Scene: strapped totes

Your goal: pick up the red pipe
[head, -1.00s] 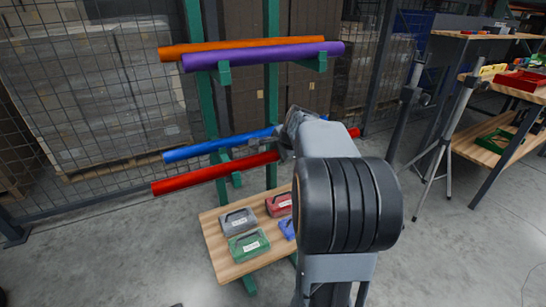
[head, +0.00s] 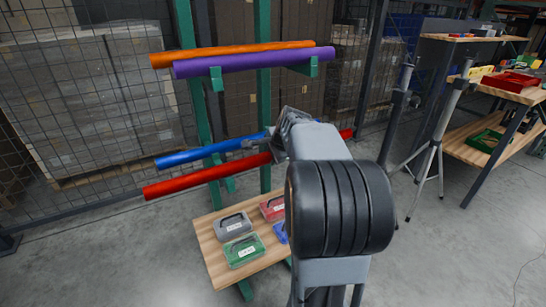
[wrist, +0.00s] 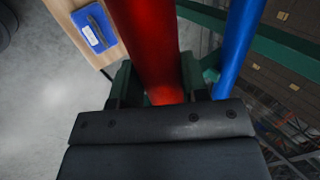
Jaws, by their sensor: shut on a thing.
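The red pipe (head: 208,177) lies nearly level on the lower part of the green rack, in front of and a little below the blue pipe. Its right end shows past my arm in the head view. In the wrist view the red pipe (wrist: 148,40) runs between the two fingers of my gripper (wrist: 157,82). My gripper is shut on it, with one finger on each side. In the head view my arm hides much of the grip. I cannot tell whether the pipe is clear of its supports.
The blue pipe (head: 200,154) runs close beside the red one. A purple pipe (head: 250,62) and an orange pipe (head: 225,54) lie higher on the green rack (head: 264,100). A wooden shelf (head: 218,270) below holds several small cases. A tripod (head: 440,140) stands at right.

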